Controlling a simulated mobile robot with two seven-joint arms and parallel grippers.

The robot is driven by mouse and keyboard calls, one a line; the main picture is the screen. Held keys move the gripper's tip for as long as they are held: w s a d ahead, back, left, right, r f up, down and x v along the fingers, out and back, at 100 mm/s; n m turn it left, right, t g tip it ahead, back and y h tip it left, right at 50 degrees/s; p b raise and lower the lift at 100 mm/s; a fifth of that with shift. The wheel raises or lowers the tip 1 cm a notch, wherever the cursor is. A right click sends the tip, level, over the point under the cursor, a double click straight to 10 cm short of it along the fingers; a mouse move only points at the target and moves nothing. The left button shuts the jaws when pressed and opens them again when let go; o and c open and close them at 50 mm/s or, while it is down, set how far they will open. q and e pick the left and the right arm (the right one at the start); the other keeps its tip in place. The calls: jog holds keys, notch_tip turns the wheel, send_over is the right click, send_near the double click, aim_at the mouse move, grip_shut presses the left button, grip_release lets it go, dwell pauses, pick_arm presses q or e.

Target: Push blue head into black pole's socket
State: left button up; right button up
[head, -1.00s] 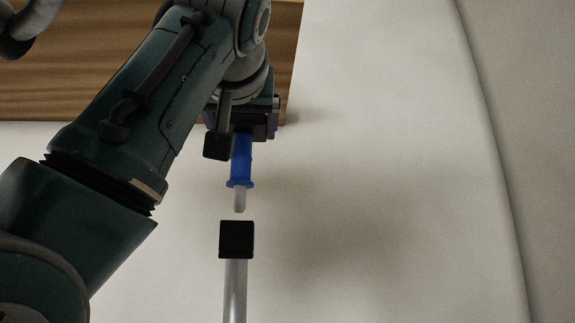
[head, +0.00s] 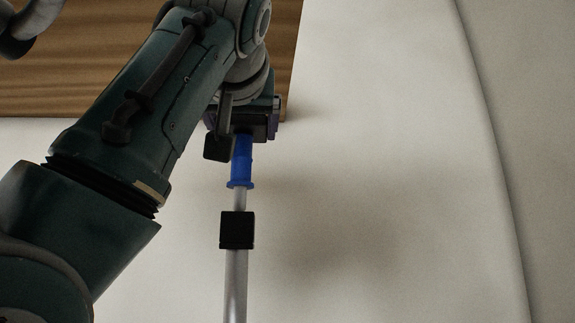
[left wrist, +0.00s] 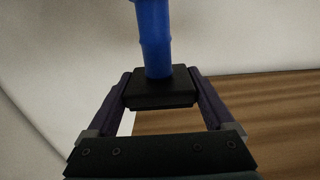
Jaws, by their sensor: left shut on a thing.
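The blue head (head: 241,168) is a blue shaft with a collar and a thin grey stub (head: 239,198) pointing down. My left gripper (head: 243,128) is shut on it, at its upper end. In the left wrist view the blue head (left wrist: 155,40) rises from a black block between the fingers of my left gripper (left wrist: 160,88). The pole's black socket (head: 237,230) is directly below the stub, in line with it. The stub's tip meets the socket's top edge; how far it is inside is hidden. The grey pole (head: 236,285) runs down out of the frame. My right gripper is not in view.
A brown wooden surface (head: 60,85) lies behind my arm at the upper left. It also shows at the lower right of the left wrist view (left wrist: 265,110). The pale surface (head: 400,200) to the right of the pole is clear.

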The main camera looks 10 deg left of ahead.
aim_at(242, 150)
pick_arm(q)
jog(key=shift+f+b, duration=1.4)
jog(key=shift+f, duration=0.35)
jog(key=o, duration=1.2)
jog(key=shift+c, duration=0.2)
jog(key=shift+s, duration=0.1)
jog(key=shift+s+d+f+b, duration=0.15)
jog(key=shift+s+b, duration=0.15)
jog(key=shift+b, duration=0.15)
jog(key=b+v, duration=0.3)
jog(key=v, duration=0.1)
jog(key=b+v, duration=0.2)
jog(key=v, duration=0.3)
jog(key=shift+s+r+b, duration=0.15)
jog(key=shift+r+b, duration=0.1)
jog(key=shift+b, duration=0.15)
